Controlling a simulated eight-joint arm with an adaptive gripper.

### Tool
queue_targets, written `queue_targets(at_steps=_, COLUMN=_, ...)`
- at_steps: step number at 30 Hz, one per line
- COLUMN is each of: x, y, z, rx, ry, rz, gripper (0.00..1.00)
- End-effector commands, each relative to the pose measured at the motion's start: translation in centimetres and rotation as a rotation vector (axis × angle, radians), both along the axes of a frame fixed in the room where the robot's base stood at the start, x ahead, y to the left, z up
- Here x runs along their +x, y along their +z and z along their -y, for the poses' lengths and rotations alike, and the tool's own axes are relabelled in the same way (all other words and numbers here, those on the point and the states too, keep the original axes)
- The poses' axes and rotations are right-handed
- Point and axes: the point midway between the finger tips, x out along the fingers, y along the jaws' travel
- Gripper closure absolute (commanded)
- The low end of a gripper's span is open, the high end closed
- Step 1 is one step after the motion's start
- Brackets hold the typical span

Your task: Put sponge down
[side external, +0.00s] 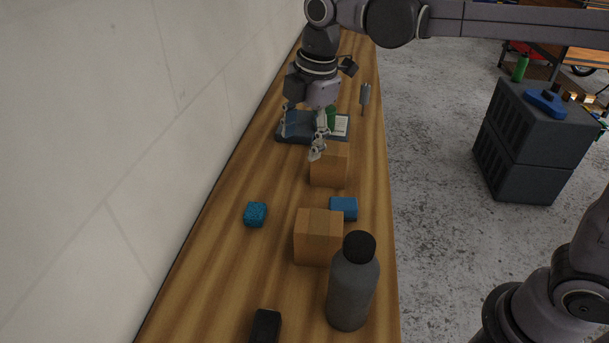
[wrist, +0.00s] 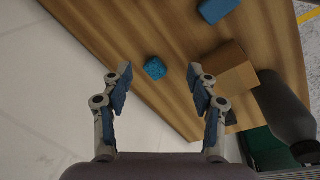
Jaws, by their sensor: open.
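A small, textured blue sponge (side external: 255,214) rests on the wooden table, near its wall-side edge. It also shows in the wrist view (wrist: 155,68), between and beyond my fingertips. My gripper (side external: 301,140) is open and empty, raised above the table farther back than the sponge. In the wrist view its two fingers (wrist: 160,74) are spread wide, with nothing between them at their own height. The sponge is apart from the fingers.
Two cardboard boxes (side external: 318,238) (side external: 329,166), a smooth blue block (side external: 343,208), a grey bottle (side external: 352,285) and a black object (side external: 265,326) stand on the table. A dark blue case (side external: 298,128) lies behind. Table around the sponge is clear; the wall (side external: 110,150) is left.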

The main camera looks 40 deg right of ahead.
Motion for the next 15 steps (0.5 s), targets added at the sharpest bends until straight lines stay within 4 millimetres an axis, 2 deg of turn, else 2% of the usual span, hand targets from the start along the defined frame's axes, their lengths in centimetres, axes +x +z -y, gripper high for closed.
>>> queue_targets(at_steps=1, x=-1.1, y=0.1, z=1.7, rx=0.025, ry=-0.110, rz=0.022, gripper=0.41)
queue_targets(at_steps=3, x=-2.5, y=0.0, z=3.5, rx=0.066, ry=-0.263, rz=0.054, gripper=0.41)
queue_targets(at_steps=8, x=-5.8, y=-0.9, z=7.3, rx=0.172, ry=-0.609, rz=0.123, gripper=0.41)
queue_targets(at_steps=15, x=-10.9, y=-3.8, z=12.0, rx=0.371, ry=-1.108, rz=0.220, gripper=0.41)
